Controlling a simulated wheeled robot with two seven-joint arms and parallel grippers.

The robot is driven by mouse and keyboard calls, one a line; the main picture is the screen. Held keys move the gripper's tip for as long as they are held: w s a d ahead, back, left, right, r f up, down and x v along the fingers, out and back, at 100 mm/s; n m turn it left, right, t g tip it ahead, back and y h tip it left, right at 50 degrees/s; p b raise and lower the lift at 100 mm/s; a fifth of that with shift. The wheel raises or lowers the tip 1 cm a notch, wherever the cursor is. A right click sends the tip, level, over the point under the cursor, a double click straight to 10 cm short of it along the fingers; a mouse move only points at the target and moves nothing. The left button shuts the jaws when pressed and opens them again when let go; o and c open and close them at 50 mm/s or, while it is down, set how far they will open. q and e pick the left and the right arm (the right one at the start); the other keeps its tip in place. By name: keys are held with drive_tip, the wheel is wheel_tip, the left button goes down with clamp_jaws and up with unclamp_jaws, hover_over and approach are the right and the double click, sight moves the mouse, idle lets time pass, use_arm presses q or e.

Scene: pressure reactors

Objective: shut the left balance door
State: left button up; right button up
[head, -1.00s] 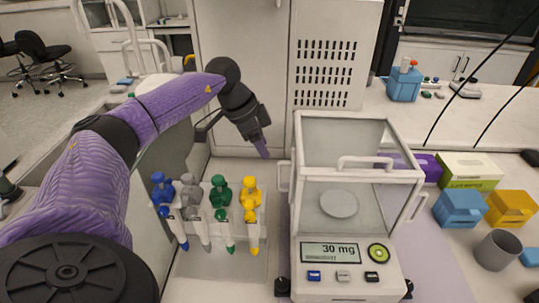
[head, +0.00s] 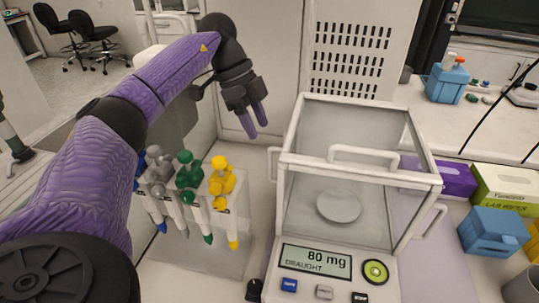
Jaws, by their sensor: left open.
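The balance (head: 330,278) stands right of centre with a clear glass draught shield and a round pan (head: 338,207) inside. Its display (head: 316,261) reads 80 mg and DRAUGHT. The left balance door is on the shield's left side, with its pale handle (head: 272,163) sticking out to the left. How far that door stands open is hard to tell through the clear glass. My left gripper (head: 254,121) is open and empty, fingers pointing down, left of the shield's rear and apart from the handle. My right gripper is not in view.
A rack of pipettes with blue, grey, green and yellow (head: 222,182) tops stands left of the balance, below my left arm. A vented cabinet (head: 350,60) is behind. A purple box (head: 455,180) and a blue box (head: 493,232) are on the right.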

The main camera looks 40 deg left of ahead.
use_arm(q)
drive_tip(key=b+x, duration=0.1)
drive_tip(key=x, duration=0.6)
drive_tip(key=shift+b, duration=0.3)
drive_tip(key=shift+c, duration=0.5)
clamp_jaws()
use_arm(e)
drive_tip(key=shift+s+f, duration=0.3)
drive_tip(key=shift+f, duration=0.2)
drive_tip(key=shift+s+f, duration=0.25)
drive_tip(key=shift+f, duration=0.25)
